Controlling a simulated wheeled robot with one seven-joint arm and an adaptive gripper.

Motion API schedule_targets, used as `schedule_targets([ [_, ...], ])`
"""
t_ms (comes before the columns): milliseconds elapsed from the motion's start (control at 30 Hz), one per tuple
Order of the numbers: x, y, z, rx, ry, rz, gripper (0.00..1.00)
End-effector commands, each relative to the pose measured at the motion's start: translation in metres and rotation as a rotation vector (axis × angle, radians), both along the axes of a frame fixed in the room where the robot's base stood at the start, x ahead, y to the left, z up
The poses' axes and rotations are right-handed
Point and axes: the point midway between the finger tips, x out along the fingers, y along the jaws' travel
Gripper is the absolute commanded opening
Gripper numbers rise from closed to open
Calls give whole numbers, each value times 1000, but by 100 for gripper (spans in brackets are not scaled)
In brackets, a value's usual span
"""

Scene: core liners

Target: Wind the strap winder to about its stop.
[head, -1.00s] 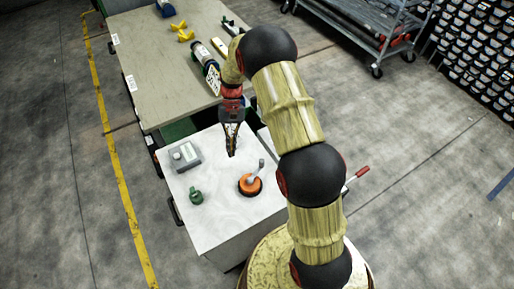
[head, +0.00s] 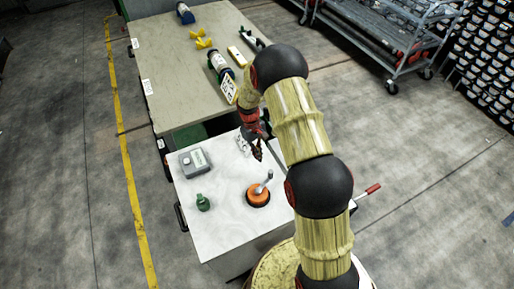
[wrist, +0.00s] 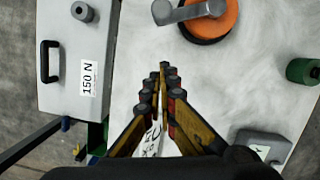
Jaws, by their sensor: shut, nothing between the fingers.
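The strap winder, an orange disc with a grey crank (head: 259,196), sits on the white bench top (head: 230,225). Its crank points up and right, with an upright knob at the end. In the wrist view the winder (wrist: 213,25) is at the top, cut by the frame edge, with its crank arm (wrist: 190,12) across it. My gripper (head: 258,157) is above the bench, beyond the winder, pointing down. In the wrist view its fingers (wrist: 163,80) are closed together and empty, apart from the crank.
A grey box (head: 194,162) and a green fitting (head: 203,203) stand on the bench left of the winder. A red-tipped lever (head: 370,189) sticks out at right. A long table (head: 180,60) lies beyond.

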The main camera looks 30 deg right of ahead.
Motion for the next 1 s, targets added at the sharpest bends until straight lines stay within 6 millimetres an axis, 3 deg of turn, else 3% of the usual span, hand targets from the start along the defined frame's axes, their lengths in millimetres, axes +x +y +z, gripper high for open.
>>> schedule_targets([
  [67,-5,-1,-16,0,3,0,0],
  [400,-40,-9,-14,1,0,-1,0],
  [1000,-45,-11,-14,1,0,-26,0],
])
